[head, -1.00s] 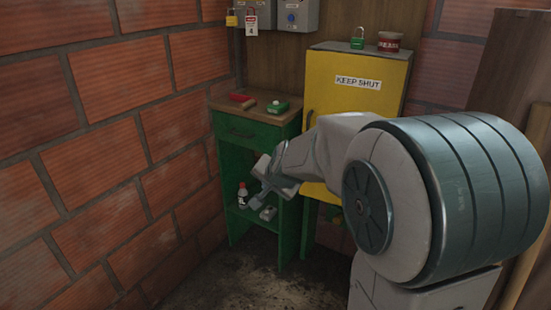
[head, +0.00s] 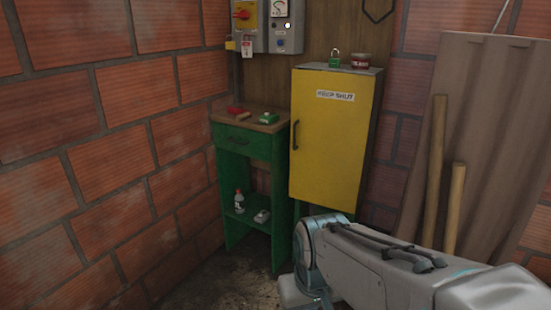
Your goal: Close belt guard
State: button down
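A yellow door (head: 334,145) labelled "KEEP SHUT" is on a tall box against the wooden back panel. It is the only guard-like cover I see, but I cannot tell for sure that it is the belt guard. It looks shut or nearly flush with its box. Its dark handle (head: 295,135) is on the left edge. My arm shows at the lower right, in front of and below the yellow door. My gripper does not show; nothing of mine visibly touches the door.
A green cabinet (head: 243,142) stands left of the yellow box, with a bottle (head: 239,201) on its shelf. A green padlock (head: 334,60) and a red tin (head: 361,61) sit on the yellow box. Wooden poles (head: 436,165) and a brown sheet lean at the right. Brick walls close the corner.

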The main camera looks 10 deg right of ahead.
aim_at(331, 112)
jog(key=u, duration=0.3)
jog(key=i, duration=1.75)
jog(key=z, duration=0.7)
